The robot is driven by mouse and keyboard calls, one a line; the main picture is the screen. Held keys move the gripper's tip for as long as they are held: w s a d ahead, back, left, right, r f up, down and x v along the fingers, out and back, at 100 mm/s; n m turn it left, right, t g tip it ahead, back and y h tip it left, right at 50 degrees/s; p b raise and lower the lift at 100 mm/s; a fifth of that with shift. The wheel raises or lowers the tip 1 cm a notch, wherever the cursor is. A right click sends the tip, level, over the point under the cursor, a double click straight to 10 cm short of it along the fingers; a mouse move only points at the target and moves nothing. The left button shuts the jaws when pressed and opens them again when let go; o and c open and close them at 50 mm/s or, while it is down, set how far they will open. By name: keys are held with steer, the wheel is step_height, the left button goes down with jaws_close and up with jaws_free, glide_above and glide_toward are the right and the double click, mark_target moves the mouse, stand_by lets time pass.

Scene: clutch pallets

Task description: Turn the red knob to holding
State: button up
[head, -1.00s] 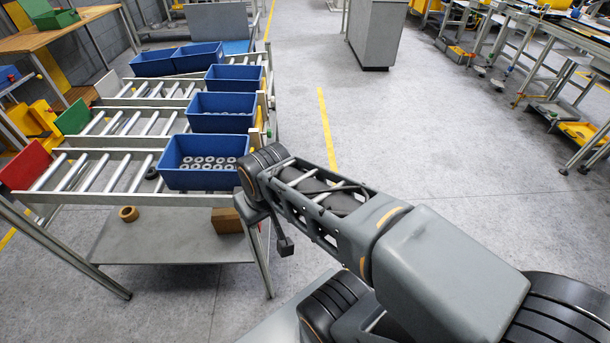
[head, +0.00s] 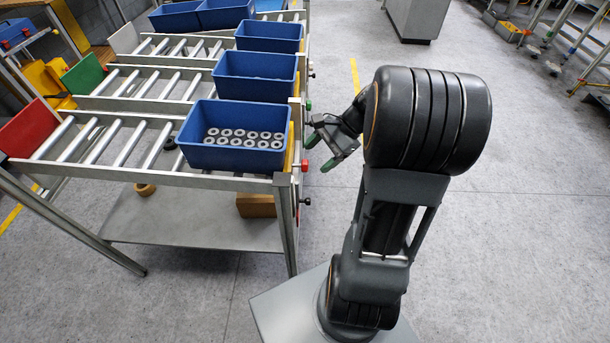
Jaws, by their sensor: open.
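The small red knob (head: 304,166) is on the right end of the nearest roller lane of the rack, just right of the front blue bin. Its exact turn position is too small to read. My gripper (head: 319,153) is open and empty, with green-tipped fingers pointing left towards the rack end. In the picture it is slightly above and right of the red knob. I cannot tell the exact gap in depth.
The front blue bin (head: 232,155) holds several grey rings. A black knob (head: 306,201) sits below the red one, and a green knob (head: 309,105) farther back. A red plate (head: 29,128) closes the lane's left end.

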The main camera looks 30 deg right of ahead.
mark_target(305, 165)
steer(key=w+d+f+m+t+y+b, duration=0.2)
steer(key=d+f+m+t+y+b, duration=0.25)
steer(key=d+f+m, duration=0.45)
steer(key=shift+n+t+h, duration=0.25)
steer(key=shift+n+h, duration=0.15)
steer(key=shift+h, duration=0.05)
steer(key=x, duration=0.7)
steer(key=w+b+x, duration=0.1)
steer(key=x, duration=0.3)
steer(key=shift+w+a+r, duration=0.1)
steer(key=shift+w+r, duration=0.05)
steer(key=shift+w, duration=0.1)
steer(key=shift+c, duration=0.2)
steer(key=c, duration=1.2)
steer(key=shift+c, duration=0.2)
